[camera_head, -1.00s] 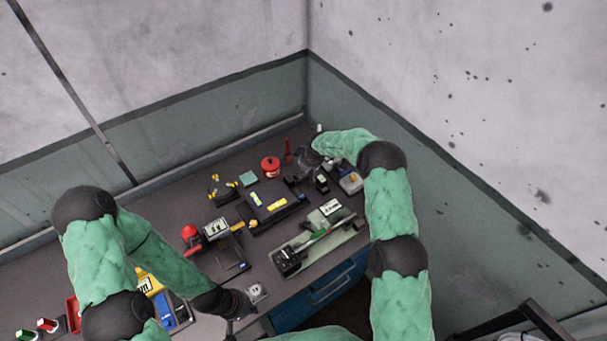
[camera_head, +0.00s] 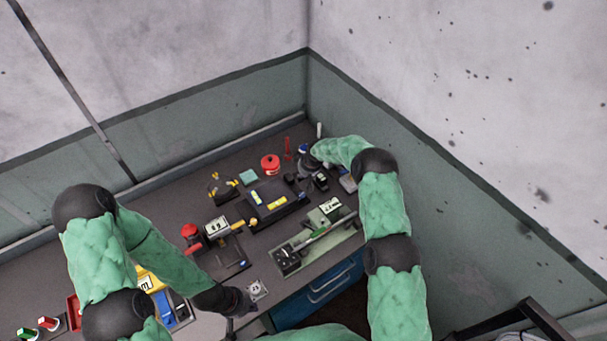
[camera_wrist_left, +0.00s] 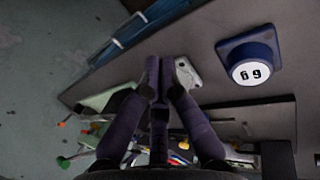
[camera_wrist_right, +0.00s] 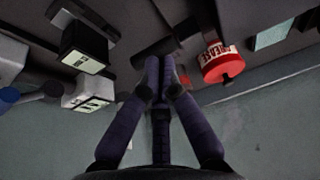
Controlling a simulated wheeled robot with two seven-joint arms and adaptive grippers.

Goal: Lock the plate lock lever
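I cannot tell for sure which part is the plate lock lever. A black fixture (camera_head: 273,203) with yellow labels sits mid-bench, with small dark parts at its right end. My right gripper (camera_wrist_right: 160,65) has its fingers together, with nothing visible between them. A dark rounded bar (camera_wrist_right: 153,48) lies just beyond its tips; contact is unclear. In the head view this gripper is at the back right of the bench, partly hidden by its arm. My left gripper (camera_wrist_left: 159,65) has its fingers together and is empty, near the bench's front edge by a small light plate (camera_wrist_left: 187,75).
A red grease can (camera_head: 270,164) stands left of my right gripper, with a red upright piece (camera_head: 287,148) behind. A green-bedded device (camera_head: 325,241) lies along the front right edge. A red-knobbed device (camera_head: 191,232) stands mid-bench. Walls close off the back and right.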

